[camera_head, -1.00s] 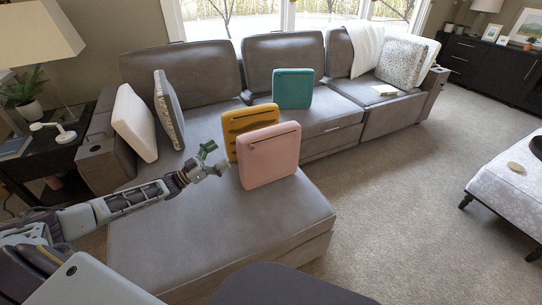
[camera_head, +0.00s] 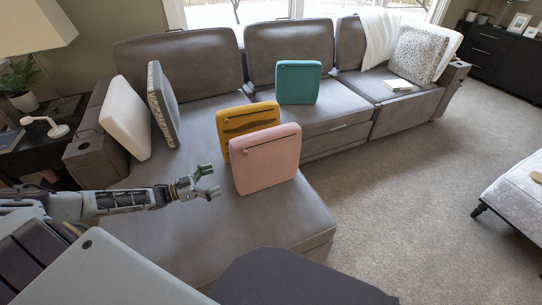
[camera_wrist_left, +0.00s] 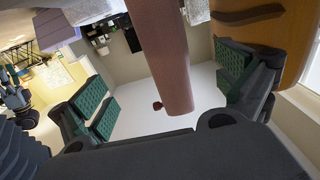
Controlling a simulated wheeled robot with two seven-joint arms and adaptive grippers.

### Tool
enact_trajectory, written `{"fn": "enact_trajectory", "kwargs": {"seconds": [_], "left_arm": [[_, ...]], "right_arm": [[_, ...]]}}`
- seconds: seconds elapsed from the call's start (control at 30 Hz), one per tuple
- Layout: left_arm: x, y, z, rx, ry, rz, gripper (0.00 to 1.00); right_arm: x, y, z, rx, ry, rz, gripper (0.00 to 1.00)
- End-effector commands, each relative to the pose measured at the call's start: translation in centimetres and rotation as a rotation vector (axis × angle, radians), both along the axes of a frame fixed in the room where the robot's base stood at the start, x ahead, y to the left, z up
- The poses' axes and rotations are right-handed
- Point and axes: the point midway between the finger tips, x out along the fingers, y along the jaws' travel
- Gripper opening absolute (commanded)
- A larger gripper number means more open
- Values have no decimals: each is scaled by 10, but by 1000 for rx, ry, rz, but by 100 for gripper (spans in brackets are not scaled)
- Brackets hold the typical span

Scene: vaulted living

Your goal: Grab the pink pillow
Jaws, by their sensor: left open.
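The pink pillow (camera_head: 266,160) stands upright on the grey sofa's chaise, in front of the mustard pillow (camera_head: 236,121). My left gripper (camera_head: 213,182) is open and empty, just left of the pink pillow and apart from it in the head view. In the left wrist view the pink pillow (camera_wrist_left: 163,55) shows edge-on, between the two open fingers (camera_wrist_left: 160,108) and beyond them. The mustard pillow (camera_wrist_left: 250,25) fills the upper right there. My right gripper is not in view.
A teal pillow (camera_head: 298,82) stands on the middle seat. White (camera_head: 126,117) and patterned (camera_head: 163,104) pillows lean at the left arm of the sofa. The chaise (camera_head: 170,235) is bare in front of my gripper. A patterned ottoman (camera_head: 515,200) stands at the right.

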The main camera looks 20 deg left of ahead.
Motion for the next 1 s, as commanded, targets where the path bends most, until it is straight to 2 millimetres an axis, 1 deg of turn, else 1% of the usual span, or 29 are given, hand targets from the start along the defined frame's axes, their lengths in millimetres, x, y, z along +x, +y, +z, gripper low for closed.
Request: {"fn": "enact_trajectory", "kwargs": {"seconds": [0.17, 0.57, 0.77, 1.0], "left_arm": [[-5, 1, -4, 5, 12, -3, 100], [-3, 0, -4, 4, 11, -3, 100], [7, -9, -5, 3, 9, -3, 100], [28, -25, -4, 4, 9, -2, 100]], "right_arm": [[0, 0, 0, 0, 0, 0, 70], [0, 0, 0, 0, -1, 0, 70], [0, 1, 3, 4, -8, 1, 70], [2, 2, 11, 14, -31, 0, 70]]}}
